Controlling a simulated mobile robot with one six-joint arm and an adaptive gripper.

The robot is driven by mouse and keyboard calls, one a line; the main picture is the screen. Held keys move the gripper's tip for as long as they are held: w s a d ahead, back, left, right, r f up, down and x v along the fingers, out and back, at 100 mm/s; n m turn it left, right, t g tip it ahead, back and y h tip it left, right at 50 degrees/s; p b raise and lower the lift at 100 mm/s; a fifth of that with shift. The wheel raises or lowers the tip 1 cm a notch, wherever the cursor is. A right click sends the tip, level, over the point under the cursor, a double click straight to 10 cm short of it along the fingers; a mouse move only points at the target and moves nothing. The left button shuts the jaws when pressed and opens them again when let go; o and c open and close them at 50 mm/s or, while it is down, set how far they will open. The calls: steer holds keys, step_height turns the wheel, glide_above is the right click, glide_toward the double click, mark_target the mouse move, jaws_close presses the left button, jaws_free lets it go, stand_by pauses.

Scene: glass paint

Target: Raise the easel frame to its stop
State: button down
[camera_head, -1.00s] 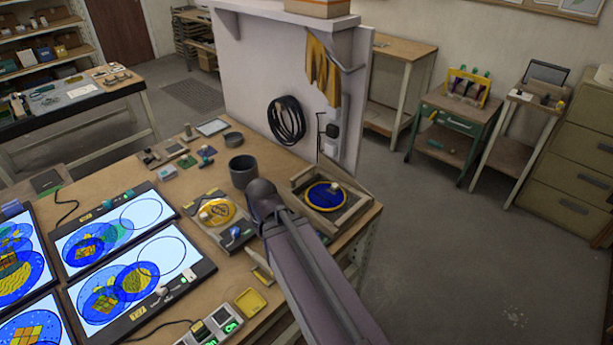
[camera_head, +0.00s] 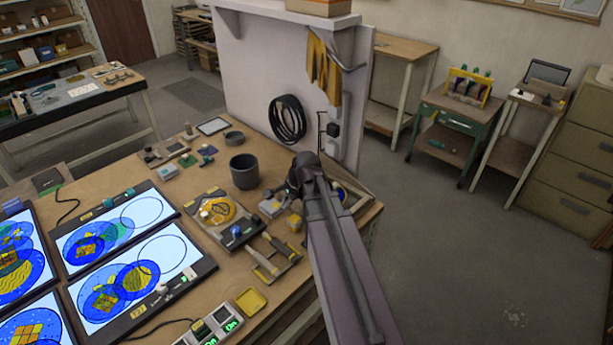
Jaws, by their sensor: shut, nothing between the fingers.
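The easel frame, a low wooden frame (camera_head: 367,203), lies at the right end of the bench, by the partition. My arm covers most of it. Only its right side and a sliver of the blue disc (camera_head: 341,190) in it show, so its tilt cannot be told. My arm reaches in from the lower right, and its dark rounded joint is over the left side of the frame. My gripper cannot be made out; it seems hidden behind the arm. Whether it touches the frame cannot be seen.
Left of the frame are a grey box (camera_head: 271,205), a clamp-like tool (camera_head: 270,262), a board with an amber disc (camera_head: 218,211) and a dark cup (camera_head: 244,171). Lit panels (camera_head: 128,283) fill the left. The partition (camera_head: 250,90) stands close behind.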

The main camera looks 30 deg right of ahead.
steer(key=w+d+m, duration=0.1)
steer(key=d+m, duration=0.1)
steer(key=w+d+r+m+t, duration=0.1)
steer(key=w+d+m, duration=0.1)
steer(key=d+m, duration=0.1)
steer(key=w+d+m+t, duration=0.1)
steer(key=d+m, duration=0.2)
steer(key=shift+w+r, duration=0.25)
steer(key=w+d+r+m+t, duration=0.2)
steer(key=d+m, duration=0.6)
steer(key=shift+w+t, duration=0.2)
steer(key=shift+t, duration=0.1)
steer(key=shift+w+f+b, duration=0.1)
steer(key=shift+f+b, duration=0.15)
steer(key=shift+b, duration=0.05)
steer(key=b+x, duration=0.6)
steer(key=x, duration=0.3)
steer(key=shift+a+f+b, duration=0.1)
steer(key=shift+b, duration=0.3)
steer(key=shift+w, duration=0.15)
steer(key=shift+a, duration=0.5)
steer(key=shift+w+d, duration=0.1)
steer(key=shift+d, duration=0.35)
